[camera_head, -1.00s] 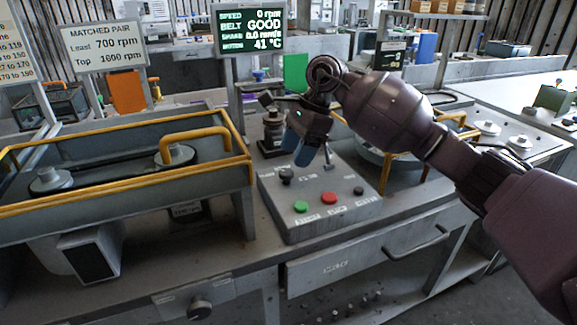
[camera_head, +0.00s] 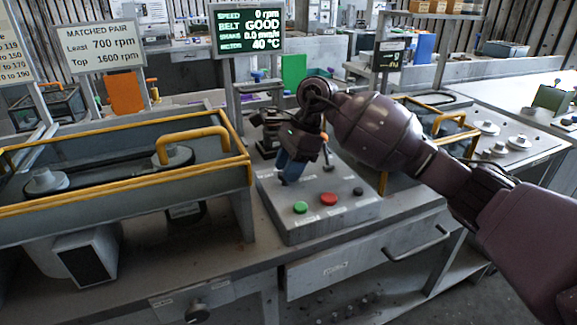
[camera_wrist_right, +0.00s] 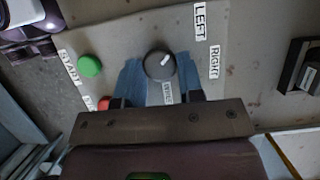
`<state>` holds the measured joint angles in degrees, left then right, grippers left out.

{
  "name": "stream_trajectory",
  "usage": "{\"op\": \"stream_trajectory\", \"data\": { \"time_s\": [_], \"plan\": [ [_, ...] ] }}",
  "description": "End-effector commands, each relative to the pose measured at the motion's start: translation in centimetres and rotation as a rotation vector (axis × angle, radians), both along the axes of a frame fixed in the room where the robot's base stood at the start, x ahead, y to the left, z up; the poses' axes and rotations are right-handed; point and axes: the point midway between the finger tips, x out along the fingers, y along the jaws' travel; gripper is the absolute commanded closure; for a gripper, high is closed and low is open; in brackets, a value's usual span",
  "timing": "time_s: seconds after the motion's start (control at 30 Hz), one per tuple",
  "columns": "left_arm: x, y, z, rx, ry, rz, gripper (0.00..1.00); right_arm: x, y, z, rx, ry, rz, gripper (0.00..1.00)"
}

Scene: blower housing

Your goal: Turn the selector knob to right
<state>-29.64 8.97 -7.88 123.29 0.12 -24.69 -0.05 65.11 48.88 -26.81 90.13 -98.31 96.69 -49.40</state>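The selector knob (camera_wrist_right: 159,66) is a dark grey round knob with a white pointer mark on the control box. In the right wrist view its mark points up and right, towards the area between the LEFT label (camera_wrist_right: 200,18) and the Right label (camera_wrist_right: 214,60). My right gripper (camera_wrist_right: 159,72) is open, with a blue finger on each side of the knob. I cannot tell if the fingers touch it. In the head view my right gripper (camera_head: 290,168) is low over the control box (camera_head: 310,225) and hides the knob. My left gripper is not in view.
A green button (camera_head: 300,207), a red button (camera_head: 328,199) and a small black knob (camera_head: 358,191) are close in front and to the right. A yellow-railed guard (camera_head: 215,193) stands left of the box. A screen (camera_head: 249,30) reads 0 rpm and BELT GOOD.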

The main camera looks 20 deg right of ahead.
Motion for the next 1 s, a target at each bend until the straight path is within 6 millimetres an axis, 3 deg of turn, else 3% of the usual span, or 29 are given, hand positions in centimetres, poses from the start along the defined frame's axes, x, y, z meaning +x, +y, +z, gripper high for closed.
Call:
{"op": "stream_trajectory", "data": {
  "time_s": [0.47,1.0],
  "plan": [
    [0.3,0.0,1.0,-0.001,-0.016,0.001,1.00,-0.1,-0.1,0.4,-0.001,-0.004,-0.101,0.89],
    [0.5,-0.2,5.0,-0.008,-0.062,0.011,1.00,-0.5,0.1,0.9,0.001,-0.008,-0.573,0.89]
  ]
}}
